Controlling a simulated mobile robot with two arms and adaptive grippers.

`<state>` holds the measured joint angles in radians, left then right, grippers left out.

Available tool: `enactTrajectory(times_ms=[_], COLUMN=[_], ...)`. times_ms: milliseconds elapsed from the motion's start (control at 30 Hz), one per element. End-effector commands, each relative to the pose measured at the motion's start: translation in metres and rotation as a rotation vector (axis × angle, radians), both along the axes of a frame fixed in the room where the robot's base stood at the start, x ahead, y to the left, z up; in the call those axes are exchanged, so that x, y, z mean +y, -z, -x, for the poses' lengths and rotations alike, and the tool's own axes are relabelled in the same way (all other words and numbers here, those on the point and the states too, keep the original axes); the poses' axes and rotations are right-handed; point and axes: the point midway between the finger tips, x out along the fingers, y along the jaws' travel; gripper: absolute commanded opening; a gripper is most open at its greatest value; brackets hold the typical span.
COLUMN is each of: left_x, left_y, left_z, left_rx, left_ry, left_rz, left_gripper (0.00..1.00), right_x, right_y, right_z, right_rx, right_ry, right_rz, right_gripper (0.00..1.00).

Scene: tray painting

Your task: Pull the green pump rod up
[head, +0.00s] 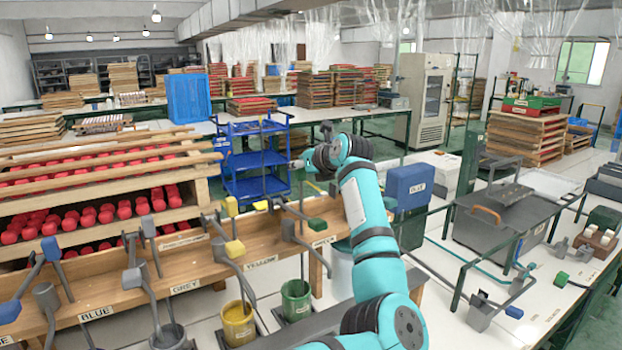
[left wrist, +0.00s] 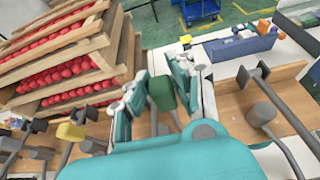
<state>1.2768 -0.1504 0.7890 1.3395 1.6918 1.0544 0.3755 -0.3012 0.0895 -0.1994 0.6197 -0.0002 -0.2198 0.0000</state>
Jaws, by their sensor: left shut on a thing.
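The green block at the end of the green pump rod (left wrist: 162,94) sits between the fingers of my left gripper (left wrist: 163,88) in the left wrist view. The gripper is shut on it. A green pot (head: 296,299) stands below the rack. My right gripper is not in view.
Other pump rods with yellow (head: 234,248) and blue (head: 50,249) blocks stand to the left. A grey pump (left wrist: 261,115) is close on the right in the wrist view. A blue box (head: 409,187) and a grey case (head: 500,222) stand right of my arm.

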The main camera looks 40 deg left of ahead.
Motion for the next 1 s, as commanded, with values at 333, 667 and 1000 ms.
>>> enactTrajectory(times_ms=[333,667,1000], left_x=[-0.003,-0.003,-0.003], left_y=[-0.055,-0.065,-0.064], left_z=[-0.002,-0.002,-0.002], left_rx=[0.003,0.002,0.001], left_ry=[0.007,0.007,0.006], left_rz=[0.001,-0.004,-0.001], left_gripper=[0.00,0.00,0.46], right_x=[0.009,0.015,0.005], right_y=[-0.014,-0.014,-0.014], right_z=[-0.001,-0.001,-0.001], right_rx=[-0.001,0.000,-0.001], right_ry=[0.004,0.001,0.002], right_rz=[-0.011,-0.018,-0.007], right_gripper=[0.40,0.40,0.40])
